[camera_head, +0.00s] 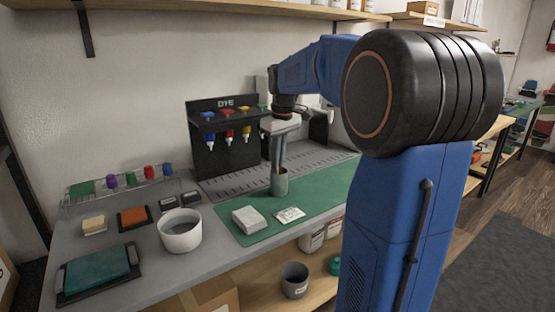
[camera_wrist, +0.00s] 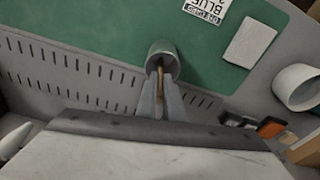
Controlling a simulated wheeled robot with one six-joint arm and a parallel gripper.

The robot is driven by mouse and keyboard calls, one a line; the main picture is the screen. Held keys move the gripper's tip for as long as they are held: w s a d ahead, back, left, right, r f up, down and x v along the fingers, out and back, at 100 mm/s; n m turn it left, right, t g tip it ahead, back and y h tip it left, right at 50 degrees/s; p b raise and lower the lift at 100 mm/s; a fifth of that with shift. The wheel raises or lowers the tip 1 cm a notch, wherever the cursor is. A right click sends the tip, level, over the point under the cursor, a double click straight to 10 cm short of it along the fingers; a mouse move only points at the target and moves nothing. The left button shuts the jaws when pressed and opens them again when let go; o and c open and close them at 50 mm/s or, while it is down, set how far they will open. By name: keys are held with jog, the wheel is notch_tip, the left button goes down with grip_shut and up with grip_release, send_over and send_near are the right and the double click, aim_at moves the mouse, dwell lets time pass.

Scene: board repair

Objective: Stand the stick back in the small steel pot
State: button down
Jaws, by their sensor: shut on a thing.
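The small steel pot (camera_head: 279,186) stands on the green mat (camera_head: 315,190), near the mat's edge by the slotted grey tray. It also shows in the wrist view (camera_wrist: 163,50). My gripper (camera_head: 277,165) points down just above the pot. In the wrist view its fingers (camera_wrist: 160,88) are shut on the thin brown stick (camera_wrist: 160,86). The stick's far end reaches to or into the pot's mouth. I cannot tell whether it touches the pot's bottom. The fingers hide part of the stick.
A black dye rack (camera_head: 222,140) with coloured taps stands behind the pot. A white block (camera_head: 250,219) and a labelled card (camera_head: 290,214) lie on the mat in front. A white bowl (camera_head: 180,232) stands to the left. Mat to the pot's right is clear.

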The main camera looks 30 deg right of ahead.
jog(key=c, duration=1.9)
grip_release()
notch_tip(320, 180, up, 12)
jog(key=s, duration=0.1)
jog(key=shift+s+d, duration=0.2)
jog(key=shift+s, duration=0.05)
jog(key=s+a+f+m+t, duration=0.1)
jog(key=s+a+f, duration=0.4)
jog(key=s+f, duration=0.3)
jog(key=s+a+f+t, duration=0.1)
jog(key=s+a+f, duration=0.4)
jog(key=s, duration=0.6)
jog(key=s+a+f+m+t, duration=0.1)
jog(key=s+a+f, duration=0.5)
jog(key=s+f, duration=0.3)
jog(key=shift+s+f+m, duration=0.3)
jog(key=shift+f, duration=0.5)
jog(key=shift+a, duration=0.1)
